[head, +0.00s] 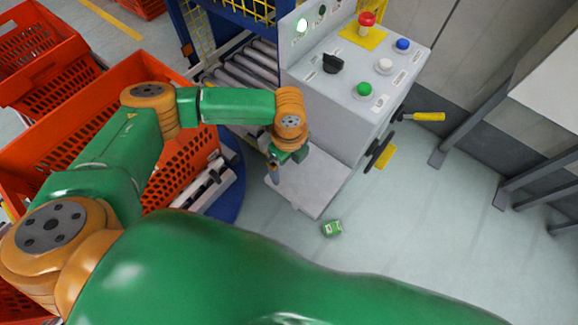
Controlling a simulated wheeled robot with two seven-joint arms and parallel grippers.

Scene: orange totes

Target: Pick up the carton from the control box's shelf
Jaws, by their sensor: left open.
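The control box (345,85) is a grey-white cabinet with a sloped button panel. Its shelf (318,185) juts out low at the front, and the part I see is bare. A small green carton (331,229) shows just past the shelf's front corner, apart from the shelf, and appears to lie on the floor. My left gripper (273,174) is over the shelf's left edge, pointing down, open, with no object seen in it. It is up and left of the carton in the picture. My right gripper is not in view.
Orange totes (75,150) stand at the left, with a roller conveyor (245,68) behind my left arm. A yellow-handled lever (425,116) sticks out from the control box's right side. Grey table legs (470,125) stand at the right. The floor (410,220) around the carton is clear.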

